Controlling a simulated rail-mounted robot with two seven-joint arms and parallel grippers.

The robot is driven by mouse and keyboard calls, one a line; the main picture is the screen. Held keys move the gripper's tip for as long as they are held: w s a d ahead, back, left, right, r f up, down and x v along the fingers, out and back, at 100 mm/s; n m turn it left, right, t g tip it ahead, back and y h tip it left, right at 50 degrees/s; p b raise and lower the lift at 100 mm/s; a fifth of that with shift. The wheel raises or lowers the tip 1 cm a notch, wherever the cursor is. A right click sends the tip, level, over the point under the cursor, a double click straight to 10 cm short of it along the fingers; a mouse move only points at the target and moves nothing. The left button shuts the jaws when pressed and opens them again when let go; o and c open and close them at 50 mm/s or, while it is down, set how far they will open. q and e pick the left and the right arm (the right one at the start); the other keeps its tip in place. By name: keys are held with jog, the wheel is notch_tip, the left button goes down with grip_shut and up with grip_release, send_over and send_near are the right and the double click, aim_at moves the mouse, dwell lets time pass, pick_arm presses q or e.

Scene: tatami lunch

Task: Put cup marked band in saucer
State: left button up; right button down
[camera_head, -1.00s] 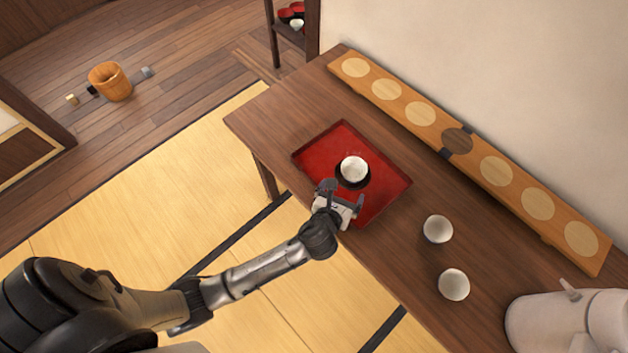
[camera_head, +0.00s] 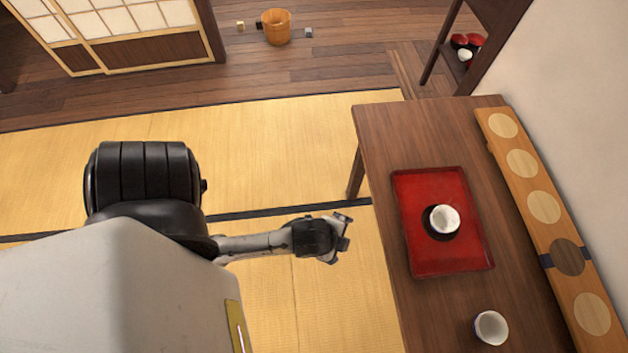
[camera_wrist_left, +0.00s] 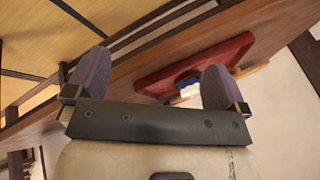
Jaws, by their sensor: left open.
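A white cup (camera_head: 444,219) stands upright on a dark round saucer (camera_head: 428,226), which lies on the red tray (camera_head: 408,244). Its outer wall is mostly hidden from above, so a band mark cannot be made out. A second white cup (camera_head: 491,327) stands on the bare table, nearer the front. My left gripper (camera_head: 345,238) is open and empty, left of the table and apart from the tray. In the left wrist view its fingers (camera_wrist_left: 155,72) are spread; the red tray (camera_wrist_left: 205,58) and a bluish-white cup (camera_wrist_left: 188,87) show beyond them. My right gripper is out of view.
The wooden table (camera_head: 380,135) has its left edge between my gripper and the tray. A long board with round spots (camera_head: 524,188) lies along the wall side. A shelf with bowls (camera_head: 466,50) stands behind. A wooden bucket (camera_head: 277,27) is on the floor.

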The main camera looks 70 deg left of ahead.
pick_arm(q)
jog(key=s+r+n+g+h, duration=0.1)
jog(key=s+n, duration=0.5)
jog(key=shift+s+a+r+n+g, duration=0.2)
jog(key=shift+s+r+n+g, duration=0.15)
jog(key=shift+r+n+g, duration=0.05)
